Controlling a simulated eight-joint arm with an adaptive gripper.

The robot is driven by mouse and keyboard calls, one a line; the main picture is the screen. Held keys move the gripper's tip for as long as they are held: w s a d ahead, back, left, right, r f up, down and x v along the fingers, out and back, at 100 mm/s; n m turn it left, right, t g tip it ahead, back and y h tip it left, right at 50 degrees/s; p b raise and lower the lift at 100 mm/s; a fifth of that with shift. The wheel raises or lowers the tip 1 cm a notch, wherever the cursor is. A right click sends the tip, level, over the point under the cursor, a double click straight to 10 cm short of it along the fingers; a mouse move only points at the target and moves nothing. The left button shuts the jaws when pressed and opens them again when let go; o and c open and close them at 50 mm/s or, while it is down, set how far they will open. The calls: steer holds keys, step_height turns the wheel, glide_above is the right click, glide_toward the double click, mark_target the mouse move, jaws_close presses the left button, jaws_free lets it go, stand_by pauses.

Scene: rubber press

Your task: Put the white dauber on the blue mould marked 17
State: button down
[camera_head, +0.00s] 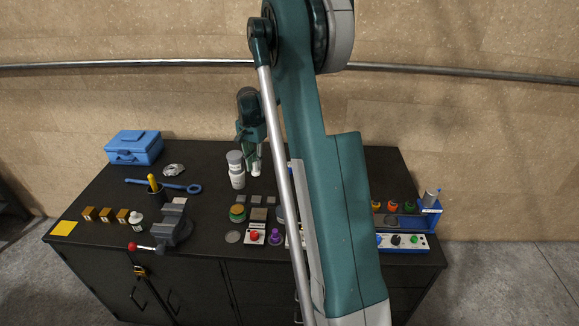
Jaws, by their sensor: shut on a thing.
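My gripper (251,152) is above the rear middle of the black table, just right of a stack of white and grey round containers (236,168). It points down and is shut on a small whitish thing, which looks like the white dauber (254,167); its outline is mostly lost against the fingers. A bluish round piece (279,215) shows at the left edge of my arm, mostly covered by it. I cannot tell whether it is the blue mould, and no number 17 is readable in this view.
Grey blocks, a green-and-orange round piece (238,213), a red knob (254,236) and a purple dauber (275,237) crowd the front middle. A vice (174,224), brown blocks and a blue toolbox (134,147) are left. A blue rack (409,222) is right. My arm hides the centre right.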

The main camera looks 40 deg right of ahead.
steer(key=w+d+r, duration=0.1)
steer(key=d, duration=1)
steer(key=w+d+r, duration=0.1)
steer(key=w+d, duration=0.1)
steer(key=d, duration=0.9)
steer(key=shift+d, duration=0.3)
steer(key=shift+w+f, duration=0.1)
steer(key=shift+f, duration=3)
steer(key=shift+f, duration=1.9)
steer(key=shift+f, duration=0.15)
steer(key=c, duration=2.4)
jaws_free()
